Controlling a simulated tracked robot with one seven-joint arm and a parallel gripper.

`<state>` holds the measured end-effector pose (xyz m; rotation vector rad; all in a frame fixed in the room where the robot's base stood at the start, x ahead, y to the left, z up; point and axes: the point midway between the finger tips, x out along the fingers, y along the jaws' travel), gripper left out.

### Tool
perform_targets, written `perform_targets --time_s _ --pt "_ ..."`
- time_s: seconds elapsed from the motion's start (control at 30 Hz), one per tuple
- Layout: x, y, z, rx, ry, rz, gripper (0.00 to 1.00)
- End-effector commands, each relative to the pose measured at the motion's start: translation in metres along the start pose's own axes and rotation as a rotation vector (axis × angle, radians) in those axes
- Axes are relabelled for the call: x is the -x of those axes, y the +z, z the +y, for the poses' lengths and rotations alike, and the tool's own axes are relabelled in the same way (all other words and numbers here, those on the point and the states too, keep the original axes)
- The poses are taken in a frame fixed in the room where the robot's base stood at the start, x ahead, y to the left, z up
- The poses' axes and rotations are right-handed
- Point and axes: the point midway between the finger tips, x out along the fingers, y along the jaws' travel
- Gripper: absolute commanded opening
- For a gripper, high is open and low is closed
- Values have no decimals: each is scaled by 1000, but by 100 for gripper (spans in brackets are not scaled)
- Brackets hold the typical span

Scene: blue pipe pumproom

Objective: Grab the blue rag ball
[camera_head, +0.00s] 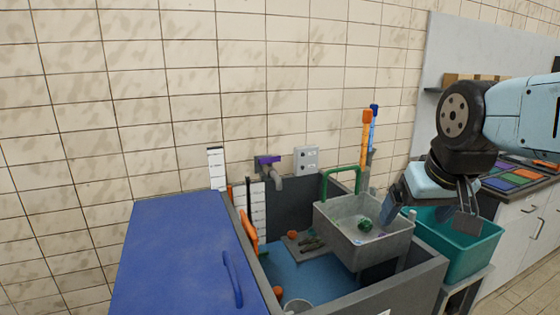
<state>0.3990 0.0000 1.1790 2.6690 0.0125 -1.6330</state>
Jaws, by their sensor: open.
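I cannot make out a clearly blue rag ball. A small dark green ball-like thing (366,225) lies in the grey raised basin (340,232), beside a small pale item. My gripper (436,212) is at the right, in front of the teal bin (478,252), with its fingers apart and nothing seen between them. It is to the right of the basin and apart from the green ball. Part of the bin is hidden behind my gripper.
A dark grey trough with a blue floor (302,272) holds the basin, small dark items on a tray and an orange ball (277,292). A blue lid (172,255) is at left. Upright orange (366,135) and blue handles stand behind the basin. White cabinets are at right.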

Motion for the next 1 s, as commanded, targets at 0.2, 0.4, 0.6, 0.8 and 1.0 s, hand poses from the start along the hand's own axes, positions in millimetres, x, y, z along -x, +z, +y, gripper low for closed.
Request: perform_targets --time_s 0.2,0.4,0.6,0.8,1.0 --pt "0 10 0 -16 0 20 100" --pt "-3 1 0 -17 9 1 82" --pt "-21 -30 -2 -17 37 -72 82" --pt "-49 -65 -2 -18 58 -157 82" --pt "-84 -96 -1 -20 65 -241 82"
